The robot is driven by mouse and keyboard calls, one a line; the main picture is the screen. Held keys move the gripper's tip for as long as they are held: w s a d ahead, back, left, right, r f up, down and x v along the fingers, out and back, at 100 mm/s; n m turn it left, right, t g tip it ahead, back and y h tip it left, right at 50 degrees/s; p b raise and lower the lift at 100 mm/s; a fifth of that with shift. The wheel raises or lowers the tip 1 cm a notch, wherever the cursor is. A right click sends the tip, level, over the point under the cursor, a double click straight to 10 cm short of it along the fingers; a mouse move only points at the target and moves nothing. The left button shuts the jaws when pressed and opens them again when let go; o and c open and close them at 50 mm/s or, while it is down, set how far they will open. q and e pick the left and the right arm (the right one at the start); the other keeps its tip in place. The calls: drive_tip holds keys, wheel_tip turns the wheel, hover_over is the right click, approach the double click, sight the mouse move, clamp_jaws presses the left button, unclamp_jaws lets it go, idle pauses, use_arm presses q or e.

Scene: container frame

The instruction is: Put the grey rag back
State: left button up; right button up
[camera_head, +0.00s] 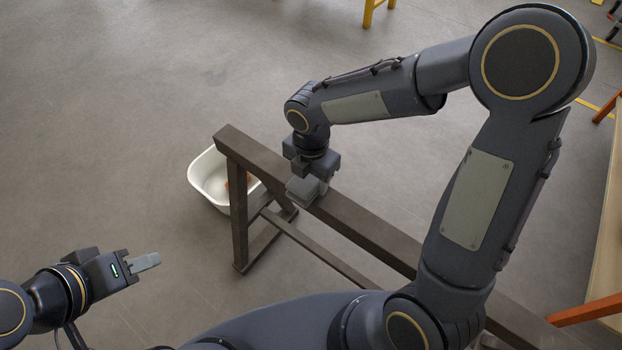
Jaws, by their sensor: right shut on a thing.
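My right gripper (312,186) points down at the top of a dark wooden beam, near its left end.
The dark wooden trestle (365,232) runs from the centre to the lower right. A wooden table edge (604,235) is at the right. The floor at left is clear.

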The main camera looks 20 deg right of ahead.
drive_tip(key=shift+f, duration=0.25)
drive_tip(key=o, duration=1.2)
wheel_tip(320, 180, up, 12)
drive_tip(key=p, duration=0.3)
drive_tip(key=shift+r+p, duration=0.15)
drive_tip(key=shift+p, duration=0.2)
drive_tip(key=s+d+r+m+t+y, duration=0.1)
drive_tip(key=s+d+m, duration=0.3)
drive_tip(key=s+m, duration=0.4)
drive_tip(key=s+d+r+m+t+y, duration=0.1)
drive_tip(key=s+d+m+t, duration=0.3)
drive_tip(key=m, duration=1.5)
drive_tip(key=s+d+y, duration=0.1)
drive_tip(key=s, duration=0.3)
drive_tip(key=shift+s+r+t+y, duration=0.15)
drive_tip(key=shift+r+t+y, duration=0.15)
drive_tip(key=shift+r+y, duration=0.1)
